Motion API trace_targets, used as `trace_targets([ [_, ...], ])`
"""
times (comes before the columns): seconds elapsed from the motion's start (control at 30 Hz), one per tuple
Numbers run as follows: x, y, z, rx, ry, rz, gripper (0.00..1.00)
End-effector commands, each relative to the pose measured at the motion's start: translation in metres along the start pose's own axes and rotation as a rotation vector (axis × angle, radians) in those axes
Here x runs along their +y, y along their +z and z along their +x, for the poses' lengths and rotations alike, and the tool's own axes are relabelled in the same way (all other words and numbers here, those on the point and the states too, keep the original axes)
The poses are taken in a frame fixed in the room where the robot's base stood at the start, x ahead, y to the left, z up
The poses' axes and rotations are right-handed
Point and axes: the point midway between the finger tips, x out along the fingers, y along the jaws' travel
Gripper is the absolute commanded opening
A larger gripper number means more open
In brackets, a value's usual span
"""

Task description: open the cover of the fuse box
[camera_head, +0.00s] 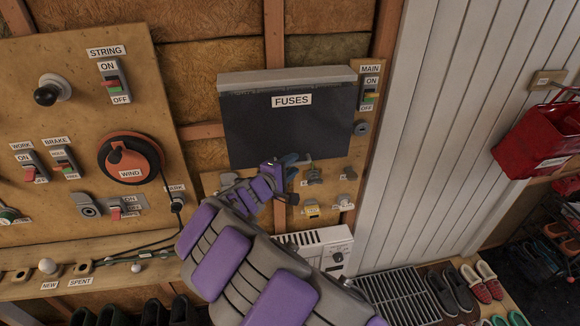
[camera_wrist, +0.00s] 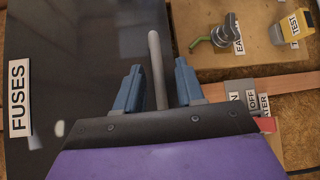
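The fuse box (camera_head: 275,75) is on the wall, with its dark cover (camera_head: 285,130) closed and labelled FUSES. My gripper (camera_head: 282,163) is at the lower edge of the cover. In the wrist view, the dark cover (camera_wrist: 90,60) fills the left side, turned sideways. A thin grey bar (camera_wrist: 156,65), which looks like a handle at the cover's lower edge, runs between the two blue fingers of my gripper (camera_wrist: 158,88). The fingers are apart, with gaps on both sides of the bar. I cannot tell how deep the bar sits between them.
Small switches, including a yellow TEST one (camera_wrist: 292,28), are on the board beneath the box. The MAIN switch (camera_head: 370,92) is at its right. A white heater (camera_head: 325,250) stands below.

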Motion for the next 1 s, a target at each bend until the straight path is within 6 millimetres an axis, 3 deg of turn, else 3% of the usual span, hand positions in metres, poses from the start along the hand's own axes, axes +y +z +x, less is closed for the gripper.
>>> trace_targets([
  [0.4,-0.0005,-0.0001,0.0,0.0,-0.001,0.0,0.0],
  [1.0,-0.0009,0.0016,-0.0019,-0.001,-0.013,-0.01,0.0],
])
